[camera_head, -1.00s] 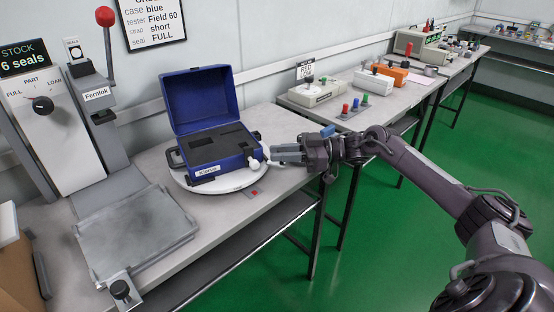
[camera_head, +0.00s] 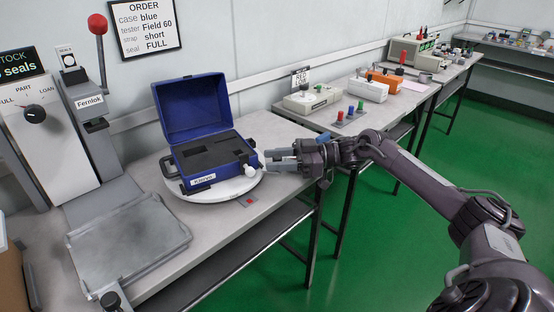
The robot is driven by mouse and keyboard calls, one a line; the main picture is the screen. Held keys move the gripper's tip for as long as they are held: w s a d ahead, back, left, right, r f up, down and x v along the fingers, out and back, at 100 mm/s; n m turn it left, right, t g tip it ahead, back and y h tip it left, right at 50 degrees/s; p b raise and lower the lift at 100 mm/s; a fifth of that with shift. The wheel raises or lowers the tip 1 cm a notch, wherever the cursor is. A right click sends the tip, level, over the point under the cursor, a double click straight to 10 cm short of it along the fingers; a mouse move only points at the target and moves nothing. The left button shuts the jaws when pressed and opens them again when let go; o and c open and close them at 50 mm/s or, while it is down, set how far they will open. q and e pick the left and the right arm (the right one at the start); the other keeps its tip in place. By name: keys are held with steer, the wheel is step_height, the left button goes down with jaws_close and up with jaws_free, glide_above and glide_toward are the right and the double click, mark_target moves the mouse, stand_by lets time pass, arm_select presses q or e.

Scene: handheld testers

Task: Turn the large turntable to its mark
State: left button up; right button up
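The large turntable (camera_head: 238,190) is a white disc on the bench. An open blue case (camera_head: 210,163) with a dark foam insert stands on it, its lid tilted back. A white knob (camera_head: 250,170) sits at the right side of the disc. A small red mark (camera_head: 249,202) is on the bench at the disc's front edge. My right gripper (camera_head: 268,160) reaches in from the right, fingertips close to the knob and the case's right side. I cannot tell whether it touches the knob or how far its fingers are parted. My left gripper is not in view.
A grey press with a red-knobbed lever (camera_head: 97,24) and a flat grey tray (camera_head: 130,240) stand at left. Testers (camera_head: 312,99) and coloured buttons (camera_head: 349,113) are on the bench behind my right arm. An order sign (camera_head: 146,27) hangs on the wall.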

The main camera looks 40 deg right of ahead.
steer(key=shift+b+v, duration=0.3)
steer(key=shift+v, duration=3.65)
